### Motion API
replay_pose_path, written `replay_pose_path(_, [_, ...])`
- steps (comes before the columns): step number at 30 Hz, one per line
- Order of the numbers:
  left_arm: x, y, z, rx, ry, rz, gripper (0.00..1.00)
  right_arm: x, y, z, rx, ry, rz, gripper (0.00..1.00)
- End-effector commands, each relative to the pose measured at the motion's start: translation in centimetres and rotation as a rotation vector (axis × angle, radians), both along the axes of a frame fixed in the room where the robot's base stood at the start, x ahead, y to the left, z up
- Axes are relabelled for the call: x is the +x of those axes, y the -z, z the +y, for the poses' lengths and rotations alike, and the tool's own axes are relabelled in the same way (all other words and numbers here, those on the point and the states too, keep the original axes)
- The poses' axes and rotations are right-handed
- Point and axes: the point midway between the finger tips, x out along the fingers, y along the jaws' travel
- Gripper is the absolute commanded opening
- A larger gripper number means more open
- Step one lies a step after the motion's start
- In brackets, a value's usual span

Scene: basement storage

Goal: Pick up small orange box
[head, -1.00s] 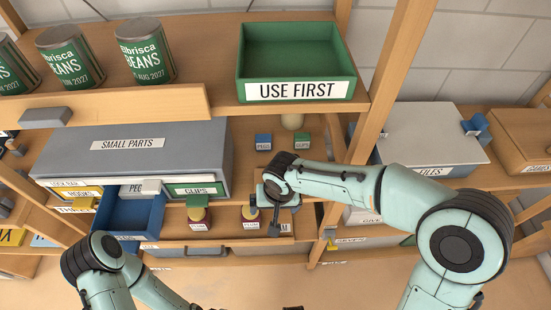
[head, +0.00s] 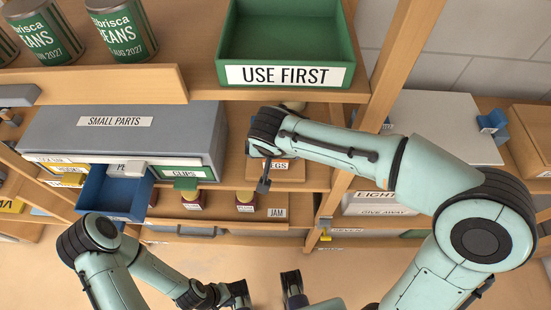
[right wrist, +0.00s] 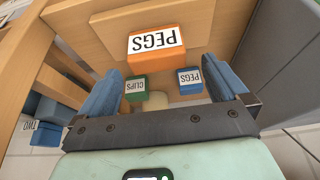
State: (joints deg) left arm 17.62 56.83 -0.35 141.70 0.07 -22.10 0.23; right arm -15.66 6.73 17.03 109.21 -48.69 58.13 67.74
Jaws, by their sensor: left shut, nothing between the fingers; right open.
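The small orange box (right wrist: 152,47) with a white PEGS label shows at the upper middle of the right wrist view, just beyond the fingertips. In the head view the orange box (head: 279,176) is partly hidden behind my right arm, on the shelf. My right gripper (right wrist: 158,88) is open and empty, its blue fingers spread wide, with the orange box apart from them. My left gripper (head: 292,284) is at the bottom edge, cut off, shut and away from the shelf.
A small green CLIPS box (right wrist: 135,89) and a blue PEGS box (right wrist: 190,81) stand near the orange box. A grey Small Parts cabinet (head: 75,135) with an open blue drawer (head: 110,197) is left. A green Use First tray (head: 288,50) sits above.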

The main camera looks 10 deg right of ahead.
Motion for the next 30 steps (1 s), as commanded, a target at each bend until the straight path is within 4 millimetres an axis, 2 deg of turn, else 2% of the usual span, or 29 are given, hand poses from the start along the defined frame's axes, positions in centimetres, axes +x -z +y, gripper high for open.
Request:
replay_pose_path(5, [0.0, 0.0, 0.0, 0.0, 0.0, 0.0, 0.0, 0.4, 1.3, -0.2, 0.0, 0.001, 0.003, 1.0])
replay_pose_path(13, [0.0, 0.0, 0.0, 0.0, 0.0, 0.0, 0.0, 1.6, 4.9, -0.8, 0.001, 0.0, 0.002, 1.0])
replay_pose_path(22, [0.0, 0.0, 0.0, 0.0, 0.0, 0.0, 0.0, 1.8, 5.3, -0.8, 0.002, -0.001, -0.001, 1.0])
replay_pose_path(23, [0.0, 0.0, 0.0, 0.0, 0.0, 0.0, 0.0, 1.8, 5.3, -0.8, 0.002, -0.001, -0.001, 0.94])
replay_pose_path(27, [0.0, 0.0, 0.0, 0.0, 0.0, 0.0, 0.0, 1.8, 5.3, -0.8, 0.002, -0.001, -0.001, 0.49])
replay_pose_path(30, [0.0, 0.0, 0.0, 0.0, 0.0, 0.0, 0.0, 1.8, 5.3, -0.8, 0.002, -0.001, -0.001, 0.49])
